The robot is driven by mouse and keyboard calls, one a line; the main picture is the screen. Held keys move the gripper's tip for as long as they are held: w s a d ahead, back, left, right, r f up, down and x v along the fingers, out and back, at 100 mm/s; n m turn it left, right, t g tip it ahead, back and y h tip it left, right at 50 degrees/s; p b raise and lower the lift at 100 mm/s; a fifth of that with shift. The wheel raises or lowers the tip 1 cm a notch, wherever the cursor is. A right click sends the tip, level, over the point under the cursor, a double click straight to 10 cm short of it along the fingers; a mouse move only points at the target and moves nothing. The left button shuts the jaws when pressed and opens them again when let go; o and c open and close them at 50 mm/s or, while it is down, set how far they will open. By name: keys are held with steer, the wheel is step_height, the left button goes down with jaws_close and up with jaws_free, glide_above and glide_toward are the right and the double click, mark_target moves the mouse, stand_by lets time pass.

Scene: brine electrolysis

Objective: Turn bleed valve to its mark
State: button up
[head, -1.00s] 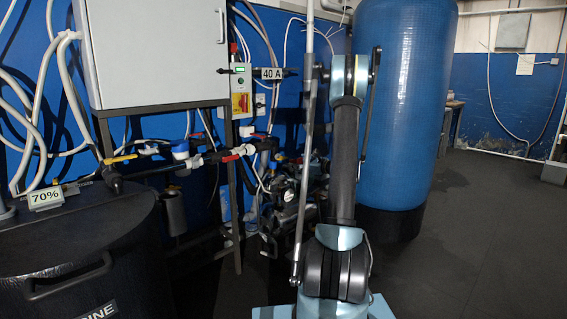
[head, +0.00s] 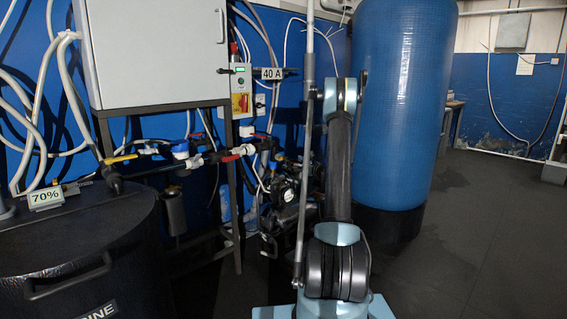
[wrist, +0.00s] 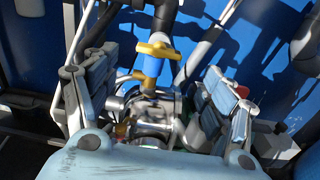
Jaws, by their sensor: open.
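My gripper (wrist: 158,72) is open, with one finger to the left and one to the right of this hardware. The handle shows between and beyond the fingertips, and nothing is visibly held. In the head view my gripper is not discernible behind my arm.
A black brine tank (head: 75,250) stands front left with a 70% label (head: 46,197). A yellow lever (head: 120,158) and pipework run past a grey cabinet (head: 150,50). Dark pump gear (head: 285,190) lies low behind my arm.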

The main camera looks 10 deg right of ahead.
mark_target(283, 159)
steer(key=x, duration=0.9)
steer(key=c, duration=1.1)
